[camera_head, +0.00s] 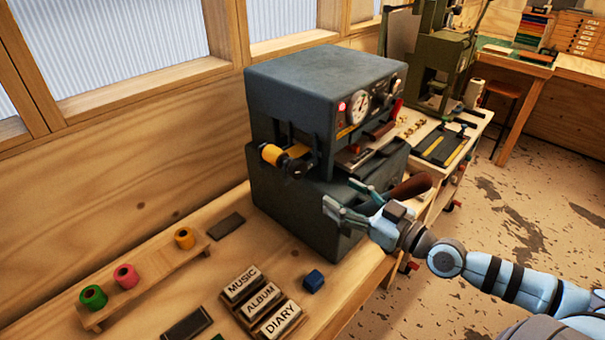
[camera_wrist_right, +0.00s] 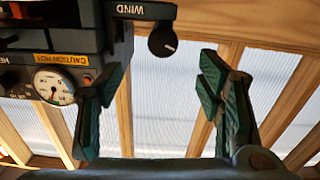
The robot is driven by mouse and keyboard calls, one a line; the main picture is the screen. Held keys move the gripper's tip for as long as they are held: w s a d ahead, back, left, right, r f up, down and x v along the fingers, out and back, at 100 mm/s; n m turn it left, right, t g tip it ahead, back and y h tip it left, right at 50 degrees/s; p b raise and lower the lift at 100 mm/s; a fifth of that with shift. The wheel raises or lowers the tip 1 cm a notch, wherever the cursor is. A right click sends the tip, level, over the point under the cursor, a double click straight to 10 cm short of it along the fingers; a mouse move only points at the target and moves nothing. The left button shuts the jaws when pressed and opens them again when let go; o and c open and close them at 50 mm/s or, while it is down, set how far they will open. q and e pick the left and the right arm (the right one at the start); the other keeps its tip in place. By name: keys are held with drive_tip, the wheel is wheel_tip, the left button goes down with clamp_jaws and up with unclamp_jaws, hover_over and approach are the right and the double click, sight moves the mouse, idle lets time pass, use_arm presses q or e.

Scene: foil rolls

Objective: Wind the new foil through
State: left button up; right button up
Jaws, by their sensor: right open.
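The dark grey stamping machine (camera_head: 320,75) stands on the bench with a gauge and a red lamp on its front. A yellow-gold foil roll (camera_head: 271,154) sits on its left side, with a black knob (camera_head: 296,169) close by. In the right wrist view, a black knob (camera_wrist_right: 163,41) with a white mark shows beneath the label WIND (camera_wrist_right: 143,10). My right gripper (camera_head: 342,204) is open and empty, in front of the machine's lower body and apart from the knob. In the wrist view, the knob appears beyond the gap between its fingers (camera_wrist_right: 163,75). My left gripper is not in view.
A wooden rack (camera_head: 150,277) holds green, pink and orange rolls at the left. Blocks marked MUSIC, ALBUM and DIARY (camera_head: 262,300) and a small blue block (camera_head: 314,281) lie on the bench. A brown handle (camera_head: 411,187) is just behind my right gripper.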

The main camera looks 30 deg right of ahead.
sight(302, 172)
drive_tip(key=x, duration=0.2)
drive_tip(key=p+x, duration=0.1)
drive_tip(key=x, duration=0.1)
drive_tip(key=r+p+x, duration=0.1)
drive_tip(key=x, duration=0.1)
drive_tip(key=shift+w+a, duration=0.25)
drive_tip(key=shift+w, duration=0.05)
drive_tip(key=x, duration=0.4)
drive_tip(key=f+p+x, duration=0.1)
drive_tip(key=x, duration=0.1)
drive_tip(key=shift+w+a, duration=0.2)
drive_tip(key=shift+d, duration=0.1)
drive_tip(key=shift+s, duration=0.1)
drive_tip(key=shift+c, duration=0.8)
drive_tip(key=c, duration=1)
drive_tip(key=shift+m, duration=0.3)
